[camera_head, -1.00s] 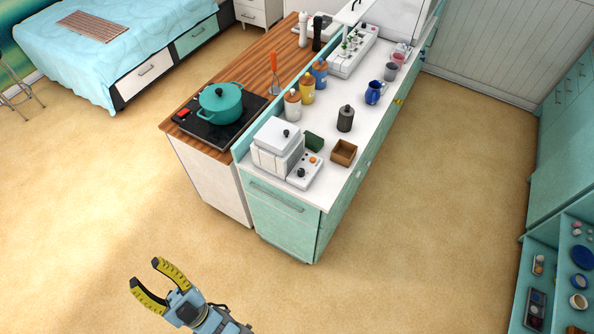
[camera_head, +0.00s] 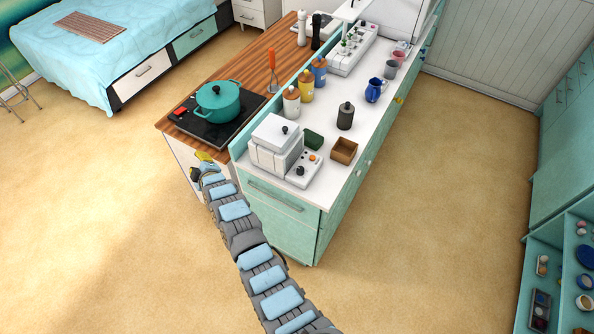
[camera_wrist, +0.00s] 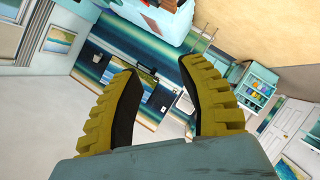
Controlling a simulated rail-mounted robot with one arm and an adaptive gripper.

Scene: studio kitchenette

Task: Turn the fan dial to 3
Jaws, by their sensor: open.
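I cannot tell which control is the fan dial. A white box-shaped appliance (camera_head: 270,157) stands on the near end of the white counter, with a small control panel (camera_head: 304,171) bearing a dark knob and an orange one. No numbers are readable. My gripper (camera_head: 203,158) is in front of the near end of the wooden counter, left of the appliance, and largely hidden by my arm. In the wrist view my gripper (camera_wrist: 160,75) has its two yellow fingers wide apart with nothing between them. The wrist view shows the far room and no dial.
A teal pot (camera_head: 218,101) stands on the black cooktop (camera_head: 195,128). Jars, a dark canister (camera_head: 345,116), a blue jug (camera_head: 375,90) and a brown box (camera_head: 344,150) stand on the white counter. A long white unit with small knobs (camera_head: 354,49) is farther back. The floor is clear.

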